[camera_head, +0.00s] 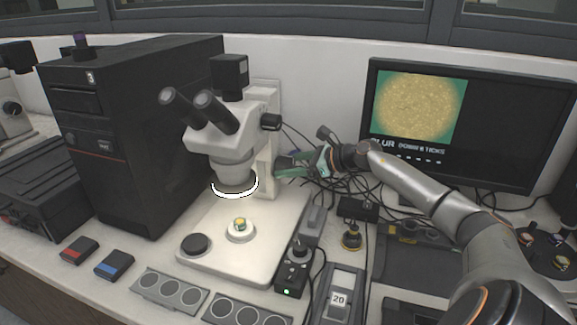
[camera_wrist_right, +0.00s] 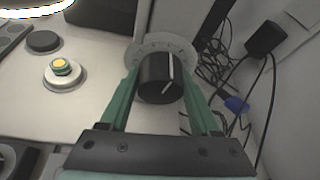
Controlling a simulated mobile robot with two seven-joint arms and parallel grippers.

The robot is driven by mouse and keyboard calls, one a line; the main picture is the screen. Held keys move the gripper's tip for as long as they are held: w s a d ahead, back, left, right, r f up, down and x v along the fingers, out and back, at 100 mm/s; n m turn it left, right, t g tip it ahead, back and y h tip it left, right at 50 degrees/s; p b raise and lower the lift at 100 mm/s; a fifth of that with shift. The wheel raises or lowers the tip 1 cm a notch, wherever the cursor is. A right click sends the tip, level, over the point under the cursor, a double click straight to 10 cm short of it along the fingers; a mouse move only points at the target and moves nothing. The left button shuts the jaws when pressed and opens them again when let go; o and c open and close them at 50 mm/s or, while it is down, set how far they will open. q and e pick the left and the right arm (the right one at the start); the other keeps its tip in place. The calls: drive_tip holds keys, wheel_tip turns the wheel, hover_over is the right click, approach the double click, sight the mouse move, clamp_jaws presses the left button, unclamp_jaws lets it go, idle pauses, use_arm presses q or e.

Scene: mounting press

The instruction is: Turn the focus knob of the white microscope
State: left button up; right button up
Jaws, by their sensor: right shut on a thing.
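The white microscope (camera_head: 222,140) stands upright in the middle of the head view, with black eyepieces and a lit ring under its lens. Its focus knob (camera_wrist_right: 161,82) is black with a white line and sits before a pale round dial in the right wrist view. My right gripper (camera_head: 280,168) reaches the microscope's right side from the right. In the right wrist view its green fingers (camera_wrist_right: 160,73) lie on both sides of the knob, shut on it. In the head view the gripper hides the knob. My left gripper is not in view.
A small sample in a white holder (camera_head: 241,228) sits on the microscope base. A monitor (camera_head: 490,130) at right shows a yellow disc and partly hidden text. Dark cables hang behind my right gripper. A black computer tower (camera_head: 150,150) stands left, and a control box (camera_head: 293,268) stands front right.

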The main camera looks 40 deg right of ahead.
drive_tip(key=c, duration=0.7)
drive_tip(key=shift+f+b, duration=0.2)
drive_tip(key=shift+b, duration=0.25)
drive_tip(key=shift+f+n+h+b, duration=0.1)
drive_tip(key=shift+n+h+b, duration=0.3)
drive_tip(key=shift+b, duration=0.5)
drive_tip(key=n+t+b, duration=0.1)
drive_tip(key=b, duration=0.2)
drive_tip(key=shift+f+n+h+b, duration=0.15)
drive_tip(key=shift+n+h+b, duration=0.15)
drive_tip(key=shift+n+b, duration=0.3)
drive_tip(key=shift+b, duration=0.25)
drive_tip(key=shift+n+t+h+b, duration=0.3)
drive_tip(key=shift+n+b, duration=0.1)
drive_tip(key=shift+b, duration=0.65)
drive_tip(key=shift+r+n+t+b, duration=0.25)
drive_tip(key=shift+n+b, duration=0.25)
drive_tip(key=shift+b, duration=0.45)
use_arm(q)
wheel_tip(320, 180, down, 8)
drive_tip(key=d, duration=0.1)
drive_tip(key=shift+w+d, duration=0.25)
use_arm(e)
drive_tip(key=shift+r, duration=0.1)
